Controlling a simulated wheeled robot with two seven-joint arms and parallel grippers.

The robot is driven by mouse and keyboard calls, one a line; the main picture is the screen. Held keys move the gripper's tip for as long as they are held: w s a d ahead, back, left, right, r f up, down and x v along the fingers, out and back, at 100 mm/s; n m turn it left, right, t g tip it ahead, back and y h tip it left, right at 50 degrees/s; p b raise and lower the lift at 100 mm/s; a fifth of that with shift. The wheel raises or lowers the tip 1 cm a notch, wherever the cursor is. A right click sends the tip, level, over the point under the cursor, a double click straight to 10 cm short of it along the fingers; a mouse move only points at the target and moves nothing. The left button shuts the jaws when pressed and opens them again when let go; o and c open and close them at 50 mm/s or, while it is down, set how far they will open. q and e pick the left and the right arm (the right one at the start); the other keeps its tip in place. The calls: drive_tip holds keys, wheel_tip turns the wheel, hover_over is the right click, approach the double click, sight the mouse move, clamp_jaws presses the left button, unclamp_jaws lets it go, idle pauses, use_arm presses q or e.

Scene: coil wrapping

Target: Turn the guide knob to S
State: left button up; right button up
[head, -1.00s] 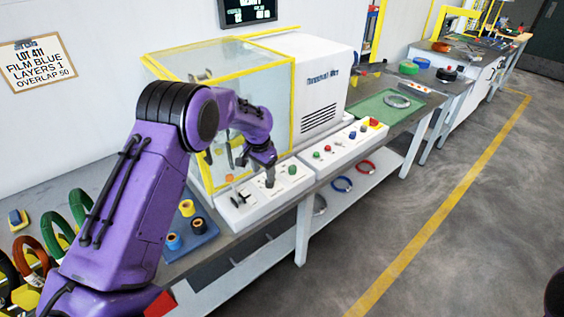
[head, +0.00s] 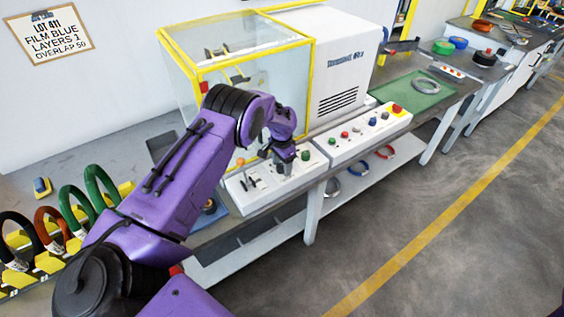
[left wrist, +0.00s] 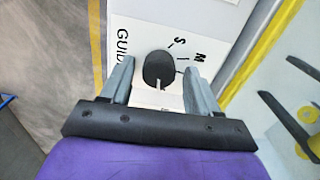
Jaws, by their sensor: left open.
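The guide knob (left wrist: 158,70) is round and black, on a white panel lettered "GUID", partly cut off. Its pale pointer line faces the bottom of the left wrist view. The S and M marks (left wrist: 190,50) are printed up and right of it. My left gripper (left wrist: 159,68) is open, with one grey finger on each side of the knob in that view. I cannot tell if the fingers touch it or how deep they reach. In the head view my left gripper (head: 285,167) is over the white control panel (head: 262,196) and hides the knob. My right gripper is not in view.
A yellow-framed clear enclosure (head: 245,75) stands just behind the panel. A second button panel (head: 360,135) is to the right, with a green mat (head: 415,92) beyond. Coloured coils (head: 75,210) stand at the left. Open floor (head: 440,200) lies right of the bench.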

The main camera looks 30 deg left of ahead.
use_arm(q)
drive_tip(key=shift+s+r, duration=0.4)
drive_tip(key=shift+s, duration=0.05)
drive_tip(key=c, duration=1)
drive_tip(key=shift+c, duration=0.2)
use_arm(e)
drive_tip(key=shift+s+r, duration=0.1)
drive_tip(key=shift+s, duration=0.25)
